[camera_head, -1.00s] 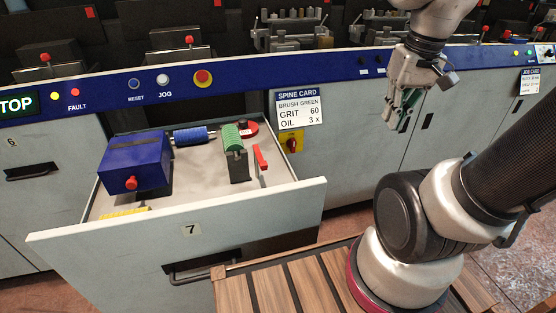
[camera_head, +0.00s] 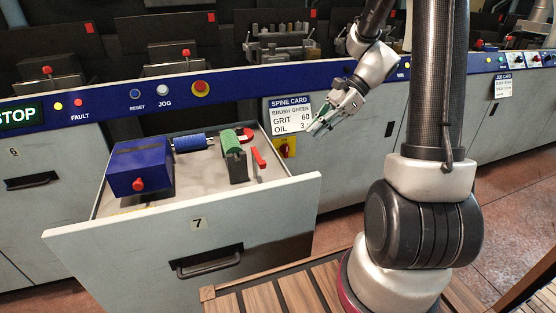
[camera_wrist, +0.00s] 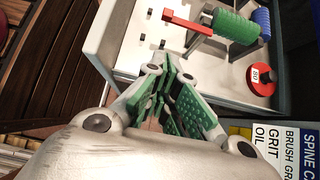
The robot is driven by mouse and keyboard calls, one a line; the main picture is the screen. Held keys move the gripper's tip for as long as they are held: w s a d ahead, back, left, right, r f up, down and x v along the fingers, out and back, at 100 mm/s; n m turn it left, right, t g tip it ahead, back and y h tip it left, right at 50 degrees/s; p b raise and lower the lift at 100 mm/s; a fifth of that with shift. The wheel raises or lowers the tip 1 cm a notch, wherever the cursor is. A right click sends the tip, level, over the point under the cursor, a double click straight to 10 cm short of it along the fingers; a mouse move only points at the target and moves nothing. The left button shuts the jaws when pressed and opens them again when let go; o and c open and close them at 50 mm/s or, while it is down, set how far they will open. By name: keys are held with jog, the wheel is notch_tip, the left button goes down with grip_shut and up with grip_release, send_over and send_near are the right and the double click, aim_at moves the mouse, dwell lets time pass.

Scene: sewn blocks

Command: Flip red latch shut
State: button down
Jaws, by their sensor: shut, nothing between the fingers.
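The red latch (camera_head: 258,158) is a small red bar standing beside the green brush (camera_head: 231,143) in the open drawer. It sticks out at a tilt and is apart from the brush. In the wrist view the red latch (camera_wrist: 190,25) lies near the top, with the green brush (camera_wrist: 233,26) behind it. My gripper (camera_head: 316,129) is shut and empty, above and to the right of the drawer, in front of the spine card. In the wrist view my gripper (camera_wrist: 165,92) shows green finger pads, with the latch beyond them.
The open drawer (camera_head: 185,228) also holds a blue box (camera_head: 140,166), a blue roller (camera_head: 189,142) and a red round part (camera_wrist: 261,79). The spine card (camera_head: 290,115) hangs right of the drawer. A slatted wooden surface (camera_head: 268,294) lies in front.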

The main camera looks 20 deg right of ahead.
jog(key=shift+a+f, duration=0.1)
jog(key=a+r+x, duration=0.2)
jog(key=x, duration=1)
jog(key=shift+a+f, duration=0.2)
jog(key=shift+a, duration=0.15)
